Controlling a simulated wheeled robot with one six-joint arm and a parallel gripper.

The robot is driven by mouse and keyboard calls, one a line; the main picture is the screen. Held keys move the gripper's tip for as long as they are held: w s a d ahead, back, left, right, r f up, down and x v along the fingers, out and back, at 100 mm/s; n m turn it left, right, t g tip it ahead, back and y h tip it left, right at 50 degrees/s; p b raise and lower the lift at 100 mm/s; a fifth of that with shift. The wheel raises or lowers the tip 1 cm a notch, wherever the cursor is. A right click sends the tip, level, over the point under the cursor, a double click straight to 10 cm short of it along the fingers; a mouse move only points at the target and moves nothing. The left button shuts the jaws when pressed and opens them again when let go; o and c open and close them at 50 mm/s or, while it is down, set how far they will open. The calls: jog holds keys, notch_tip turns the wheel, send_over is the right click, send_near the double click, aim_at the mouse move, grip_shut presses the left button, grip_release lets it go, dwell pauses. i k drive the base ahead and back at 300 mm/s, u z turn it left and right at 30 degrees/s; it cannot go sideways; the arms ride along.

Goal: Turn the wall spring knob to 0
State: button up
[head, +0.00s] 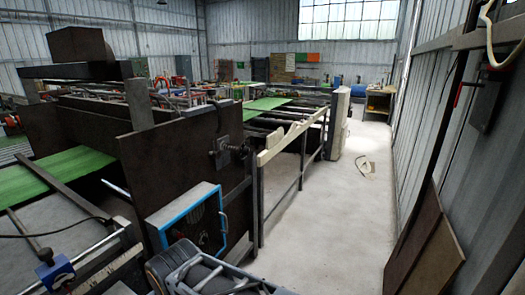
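A small grey metal fitting with a short dark rod and knob-like end (232,152) sits on the upper right of the brown machine side wall (175,150). It may be the wall spring knob; its scale and setting are too small to read. A dark rounded body with pale grey bars (215,280) at the bottom edge seems to be part of my arm, well below and in front of the fitting. I cannot make out the fingertips of my gripper or whether it touches anything.
A blue-framed box (186,222) stands low against the brown wall. A cream rail (290,140) on posts runs back from it. Open grey floor (325,225) lies to the right. Brown boards (428,245) lean on the right wall, below a grey switch box (487,103).

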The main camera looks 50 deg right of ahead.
aim_at(247, 151)
jog(key=z, duration=1.45)
jog(key=i, duration=0.8)
jog(key=u, duration=0.35)
